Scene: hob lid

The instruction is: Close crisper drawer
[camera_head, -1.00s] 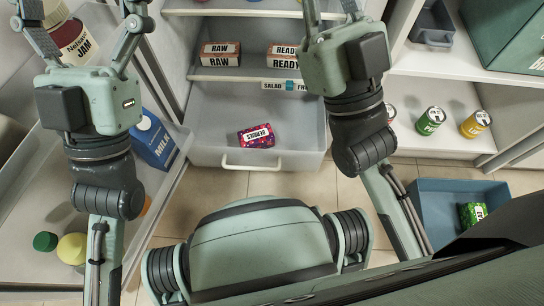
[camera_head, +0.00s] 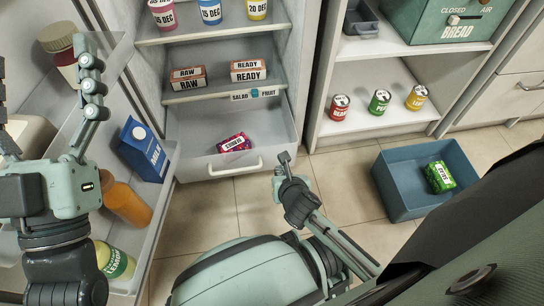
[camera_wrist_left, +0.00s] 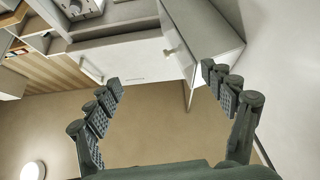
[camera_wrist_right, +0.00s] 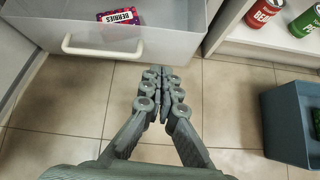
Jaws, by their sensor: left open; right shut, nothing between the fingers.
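The crisper drawer (camera_head: 190,168) is pulled out at the bottom of the open fridge, with a white bar handle (camera_head: 235,168) on its front. A berries pack (camera_head: 234,143) lies inside it. My right gripper (camera_head: 285,158) is shut and empty, just right of and in front of the drawer. In the right wrist view the drawer front (camera_wrist_right: 165,45) and its handle (camera_wrist_right: 103,48) are ahead and to the left of the fingertips, apart from them. My left gripper (camera_head: 45,110) is open over the fridge door; the left wrist view shows its fingers (camera_wrist_left: 165,85) spread and empty.
Fridge shelves hold RAW (camera_head: 188,78) and READY (camera_head: 249,70) boxes. The open door at left holds a milk carton (camera_head: 146,150), orange bottle (camera_head: 126,203) and jam jar (camera_head: 60,48). A blue bin (camera_head: 393,195) stands on the floor at right, below shelved cans (camera_head: 379,102). Tiled floor before the drawer is clear.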

